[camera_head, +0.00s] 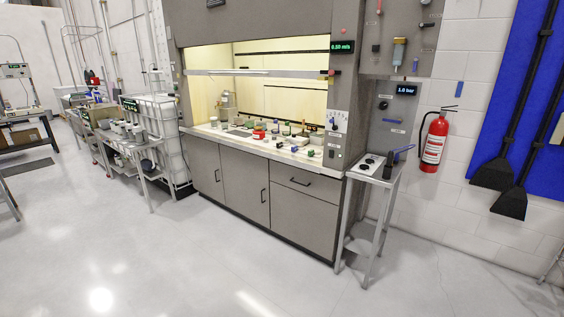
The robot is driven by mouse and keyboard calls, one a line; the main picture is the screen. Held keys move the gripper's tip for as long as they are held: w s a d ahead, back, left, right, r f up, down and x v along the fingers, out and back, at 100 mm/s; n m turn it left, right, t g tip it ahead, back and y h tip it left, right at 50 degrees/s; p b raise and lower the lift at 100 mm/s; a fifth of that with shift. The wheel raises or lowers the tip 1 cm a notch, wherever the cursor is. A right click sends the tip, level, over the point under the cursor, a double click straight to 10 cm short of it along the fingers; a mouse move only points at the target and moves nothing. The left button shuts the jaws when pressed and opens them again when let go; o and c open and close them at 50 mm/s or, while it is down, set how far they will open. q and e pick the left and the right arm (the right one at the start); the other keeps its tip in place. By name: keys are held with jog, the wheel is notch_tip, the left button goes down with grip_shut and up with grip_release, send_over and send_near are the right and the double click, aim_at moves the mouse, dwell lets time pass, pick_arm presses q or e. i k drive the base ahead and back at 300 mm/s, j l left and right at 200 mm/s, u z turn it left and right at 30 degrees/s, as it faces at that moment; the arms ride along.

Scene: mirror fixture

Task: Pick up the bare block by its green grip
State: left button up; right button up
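Several small items stand on the pale worktop (232,138) of the fume hood. Among them are a small green thing (310,153) near the front right edge and a small blue thing (294,149) beside it. They are too small for me to tell which, if any, is the bare block with the green grip. A red round thing (259,133) sits farther left on the same worktop. Neither of my grippers shows in the head view.
The hood's sash (230,72) is raised. A small steel table (371,168) stands right of the hood, a red fire extinguisher (434,141) hangs on the wall, and a steel bench (125,146) with containers stands left. The floor (200,260) in front is clear.

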aim_at(311, 153)
jog(key=i+z, duration=0.1)
jog(key=i, duration=0.95)
jog(key=i+j, duration=0.2)
jog(key=i, duration=0.85)
jog(key=i+z, duration=0.2)
jog(key=i, duration=0.2)
jog(key=i+j+z, duration=0.2)
jog(key=i, duration=0.2)
jog(key=i+j+z, duration=0.2)
jog(key=i, duration=0.2)
